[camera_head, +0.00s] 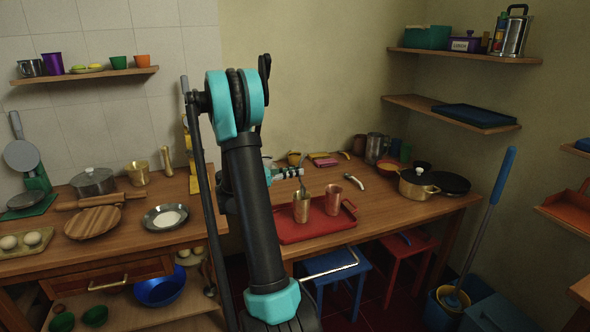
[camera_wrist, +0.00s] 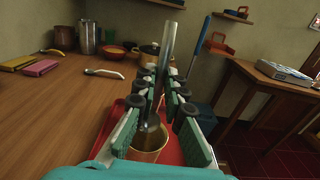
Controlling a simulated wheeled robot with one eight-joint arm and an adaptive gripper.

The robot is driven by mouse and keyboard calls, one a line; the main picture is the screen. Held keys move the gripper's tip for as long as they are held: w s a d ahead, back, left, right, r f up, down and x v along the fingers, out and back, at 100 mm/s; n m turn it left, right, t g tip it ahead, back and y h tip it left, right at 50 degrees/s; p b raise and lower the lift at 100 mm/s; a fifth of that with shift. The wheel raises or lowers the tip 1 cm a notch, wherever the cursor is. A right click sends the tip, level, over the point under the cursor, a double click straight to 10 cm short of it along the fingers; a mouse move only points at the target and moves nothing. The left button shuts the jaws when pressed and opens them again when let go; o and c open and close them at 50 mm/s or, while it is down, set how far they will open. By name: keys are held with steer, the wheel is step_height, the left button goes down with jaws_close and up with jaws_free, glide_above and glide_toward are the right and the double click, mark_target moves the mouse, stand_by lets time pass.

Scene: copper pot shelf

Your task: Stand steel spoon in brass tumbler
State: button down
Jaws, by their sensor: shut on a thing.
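My gripper (camera_head: 290,172) is above the red tray (camera_head: 290,236), shut on the steel spoon (camera_wrist: 169,45). In the wrist view the spoon's handle rises past the fingertips (camera_wrist: 161,85) and its bowl points down. The brass tumbler (camera_head: 301,208) stands upright on the tray below my gripper. It shows between my fingers in the wrist view (camera_wrist: 148,154), with the spoon's bowl at its mouth. I cannot tell how far the bowl is inside the tumbler.
A copper mug (camera_head: 333,201) stands on the tray, right of the tumbler. A white-handled tool (camera_head: 355,181) lies behind it. A lidded pot (camera_head: 417,184) and a dark pan (camera_head: 448,183) are at the right. Bare wood lies left of my gripper in the wrist view.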

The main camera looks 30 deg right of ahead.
mark_target(299, 179)
steer(key=shift+f, duration=1.6)
steer(key=shift+f, duration=0.1)
steer(key=c, duration=1.5)
jaws_free()
steer(key=shift+c, duration=0.2)
steer(key=v, duration=1.2)
